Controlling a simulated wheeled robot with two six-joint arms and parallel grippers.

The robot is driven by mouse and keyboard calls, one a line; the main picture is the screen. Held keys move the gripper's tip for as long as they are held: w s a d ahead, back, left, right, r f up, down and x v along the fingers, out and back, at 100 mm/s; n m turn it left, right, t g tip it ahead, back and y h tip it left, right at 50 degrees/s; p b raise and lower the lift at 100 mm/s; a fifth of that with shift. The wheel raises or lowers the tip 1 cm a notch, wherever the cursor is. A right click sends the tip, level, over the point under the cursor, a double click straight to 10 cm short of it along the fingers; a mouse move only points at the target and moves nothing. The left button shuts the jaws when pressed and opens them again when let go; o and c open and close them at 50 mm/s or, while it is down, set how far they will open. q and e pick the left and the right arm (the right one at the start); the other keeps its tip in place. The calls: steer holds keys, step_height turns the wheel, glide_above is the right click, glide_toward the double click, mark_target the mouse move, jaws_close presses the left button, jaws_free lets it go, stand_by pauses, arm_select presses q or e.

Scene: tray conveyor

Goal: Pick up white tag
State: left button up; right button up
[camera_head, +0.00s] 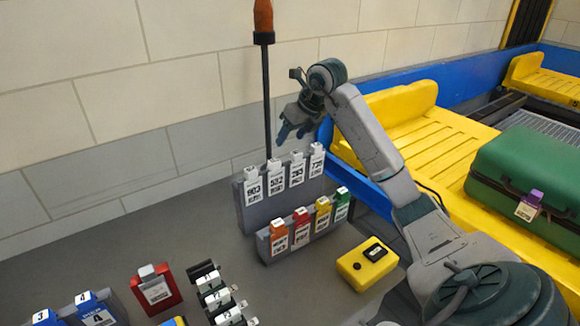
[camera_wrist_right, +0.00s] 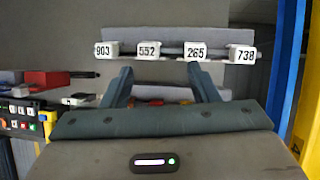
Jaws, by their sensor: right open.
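Several white tags stand in a row in a grey rack (camera_head: 241,208), printed 903 (camera_head: 252,186), 552 (camera_head: 276,177), 265 (camera_head: 297,170) and 738 (camera_head: 316,161). In the right wrist view the same row shows as 903 (camera_wrist_right: 105,49), 552 (camera_wrist_right: 148,49), 265 (camera_wrist_right: 195,51) and 738 (camera_wrist_right: 241,53). My right gripper (camera_head: 291,132) is above the rack, apart from the tags. Its open, empty fingers (camera_wrist_right: 163,82) frame the 552 and 265 tags in the wrist view. My left gripper is not in view.
A front rack holds orange (camera_head: 278,236), red (camera_head: 302,227), yellow (camera_head: 323,212) and green (camera_head: 342,204) tags. A dark pole (camera_head: 266,105) rises behind the white tags. A yellow button box (camera_head: 367,262) stands right. A green suitcase (camera_head: 530,170) lies on a yellow conveyor tray.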

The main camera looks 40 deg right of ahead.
steer(key=s+d+r+m+g+h, duration=0.1)
steer(key=d, duration=0.3)
glide_above(297, 153)
steer(key=s, duration=0.3)
step_height(297, 153, down, 4)
steer(key=p+x, duration=0.1)
steer(key=x, duration=0.4)
steer(key=shift+w+p, duration=0.25)
steer(key=shift+p, duration=0.05)
steer(key=shift+w+f, duration=0.15)
steer(key=shift+f, duration=0.2)
steer(key=shift+r, duration=0.1)
jaws_close()
